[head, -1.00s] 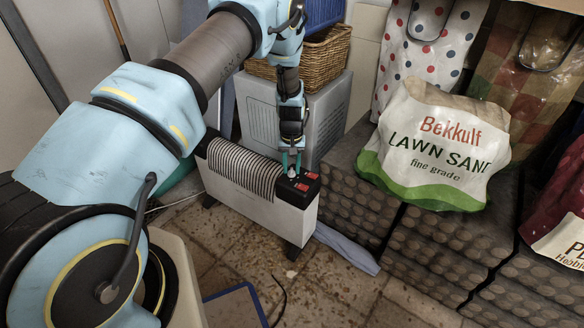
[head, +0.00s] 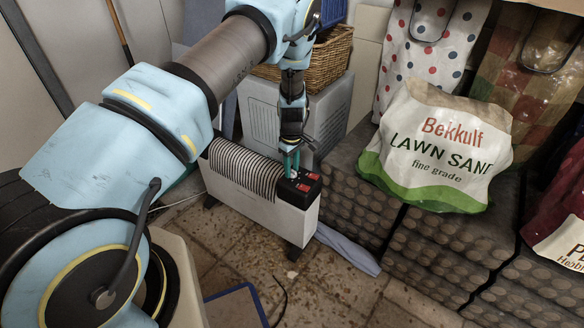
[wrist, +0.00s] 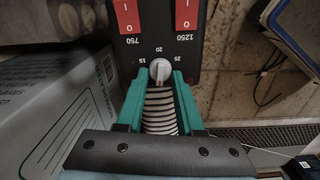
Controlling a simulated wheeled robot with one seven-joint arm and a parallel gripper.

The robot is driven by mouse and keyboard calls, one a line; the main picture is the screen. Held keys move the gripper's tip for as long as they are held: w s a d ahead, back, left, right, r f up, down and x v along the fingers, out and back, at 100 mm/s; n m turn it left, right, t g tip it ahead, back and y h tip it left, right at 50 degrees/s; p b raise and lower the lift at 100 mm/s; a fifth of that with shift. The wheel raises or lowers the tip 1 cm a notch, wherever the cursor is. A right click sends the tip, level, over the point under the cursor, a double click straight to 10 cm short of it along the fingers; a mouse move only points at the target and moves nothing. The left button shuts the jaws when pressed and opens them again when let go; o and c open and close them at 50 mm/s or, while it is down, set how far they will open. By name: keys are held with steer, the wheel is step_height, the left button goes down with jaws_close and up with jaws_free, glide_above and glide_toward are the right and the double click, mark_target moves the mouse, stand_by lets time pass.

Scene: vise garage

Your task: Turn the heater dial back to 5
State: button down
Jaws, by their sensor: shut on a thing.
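The white heater (head: 257,201) stands on the tiled floor, with a striped grille on top and a black control panel (head: 303,192) at its right end. In the wrist view, the small pale dial (wrist: 160,70) sits on the black panel, with 15, 20 and 25 printed around its far side. No 5 is readable. My gripper (head: 291,172) points down at the panel. Its green fingers are shut on the dial, one on each side, in the wrist view (wrist: 160,82). I cannot tell for sure which number the dial points to.
Two red switches, marked 750 (wrist: 129,14) and 1250 (wrist: 187,12), lie just beyond the dial. A grey box (head: 263,112) with a wicker basket (head: 322,58) on top stands behind the heater. A lawn sand bag (head: 437,150) rests on dark stacked blocks at the right.

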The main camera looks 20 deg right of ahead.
steer(key=shift+n, duration=0.9)
steer(key=c, duration=0.5)
jaws_free()
steer(key=shift+c, duration=0.2)
step_height(320, 180, up, 11)
steer(key=shift+p, duration=0.45)
steer(key=shift+f, duration=0.1)
